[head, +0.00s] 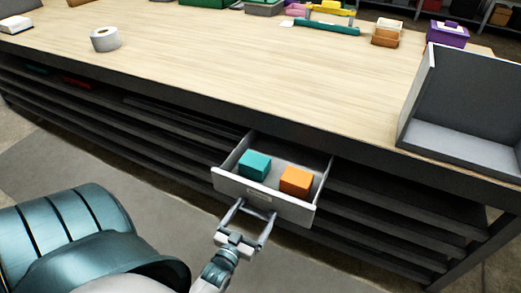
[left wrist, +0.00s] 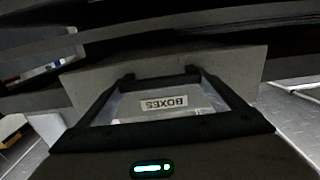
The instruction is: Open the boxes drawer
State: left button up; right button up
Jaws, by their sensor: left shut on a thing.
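The boxes drawer (head: 265,195) is pulled out from under the workbench, with a teal box (head: 254,165) and an orange box (head: 296,181) inside. In the left wrist view its light grey front (left wrist: 235,75) carries a label reading BOXES (left wrist: 164,103), upside down there. My left gripper (head: 250,210) is at the middle of the drawer front, shut on the drawer handle; the fingers partly hide the handle. In the left wrist view the two fingertips (left wrist: 162,76) reach to the drawer front. My right gripper is not in view.
The wooden workbench (head: 250,75) has dark shelves (head: 400,215) below on both sides of the drawer. A grey open bin (head: 455,135) stands at the right and a tape roll (head: 105,39) at the left. The middle of the bench top is clear.

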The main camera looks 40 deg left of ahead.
pick_arm(q)
jog(key=shift+v, duration=1.4)
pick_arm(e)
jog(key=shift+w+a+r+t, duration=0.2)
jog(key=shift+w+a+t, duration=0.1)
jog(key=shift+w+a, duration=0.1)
pick_arm(q)
jog(key=o, duration=1.3)
jog(key=shift+s, duration=0.15)
jog(key=b+v, duration=0.1)
jog(key=v, duration=1.6)
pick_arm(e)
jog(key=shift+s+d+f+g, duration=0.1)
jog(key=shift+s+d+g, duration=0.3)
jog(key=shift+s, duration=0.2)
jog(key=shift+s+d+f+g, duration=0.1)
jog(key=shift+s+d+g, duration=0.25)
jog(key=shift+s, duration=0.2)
pick_arm(q)
jog(key=shift+a+f, duration=0.1)
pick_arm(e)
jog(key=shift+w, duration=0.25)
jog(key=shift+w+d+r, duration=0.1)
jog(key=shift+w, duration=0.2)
